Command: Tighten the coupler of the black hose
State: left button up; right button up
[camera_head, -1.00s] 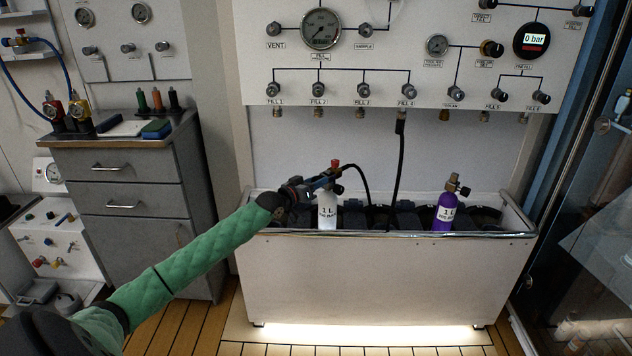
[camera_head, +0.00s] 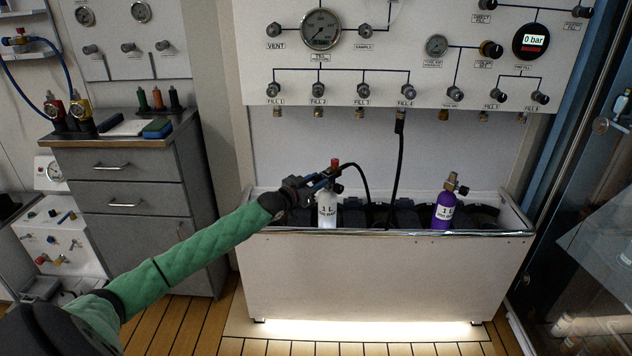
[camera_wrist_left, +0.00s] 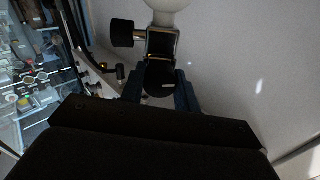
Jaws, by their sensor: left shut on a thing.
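The black hose (camera_head: 401,160) hangs from the fitting under FILL 4 on the panel and runs down into the white trough. Its other end seems to loop up to the valve of the white 1 L cylinder (camera_head: 327,210), which stands upright at the trough's left. My left gripper (camera_head: 328,181) reaches that valve from the left. In the left wrist view its blue fingers (camera_wrist_left: 160,92) are shut around a dark round part, probably the coupler, below a metal valve block (camera_wrist_left: 161,43). A black knob (camera_wrist_left: 123,33) sticks out left of the block. My right gripper is not in view.
A purple 1 L cylinder (camera_head: 444,212) stands in the trough's right part. The white trough (camera_head: 385,280) has a metal front rim. The fill panel (camera_head: 400,90) with gauges and knobs is above. A grey drawer cabinet (camera_head: 125,225) stands left, a glass door right.

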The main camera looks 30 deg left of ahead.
pick_arm(q)
jog(key=shift+f, duration=0.1)
jog(key=o, duration=1)
jog(key=shift+s+a, duration=0.25)
jog(key=shift+s, duration=1.05)
jog(key=shift+s+a, duration=0.25)
jog(key=shift+s, duration=1)
jog(key=shift+s+a, duration=0.25)
jog(key=shift+s, duration=1.05)
